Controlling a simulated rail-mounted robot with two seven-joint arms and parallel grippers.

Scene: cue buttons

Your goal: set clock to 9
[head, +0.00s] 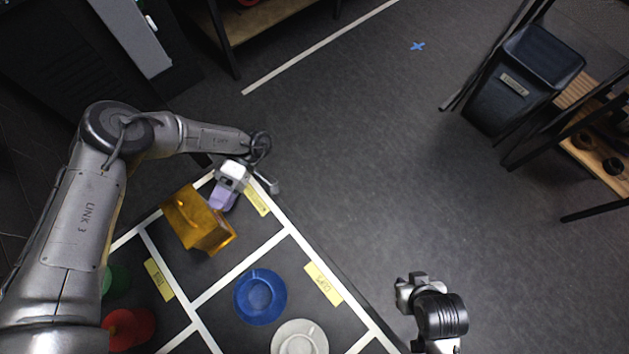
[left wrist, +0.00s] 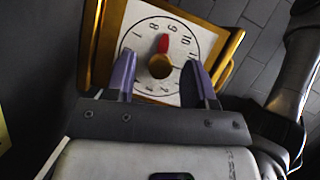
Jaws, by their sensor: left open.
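The clock is an orange-gold box (head: 190,222) on the table in the head view. In the left wrist view its white dial (left wrist: 142,38) fills the middle, with a brass knob (left wrist: 160,67) at its centre. The red hand (left wrist: 164,43) points up between the 8 and the 9, closer to the 9. My left gripper (head: 222,197) is at the box's dial side. In the left wrist view its lilac fingers (left wrist: 163,80) stand open on either side of the knob, apart from it. My right gripper (head: 408,291) is at the lower right; its jaws are unclear.
A blue bowl (head: 260,296), a white saucer with a cup (head: 300,338), and red (head: 129,328) and green (head: 116,280) items share the taped table. Yellow labels (head: 323,284) mark sections. A dark bin (head: 520,85) and shelving stand right.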

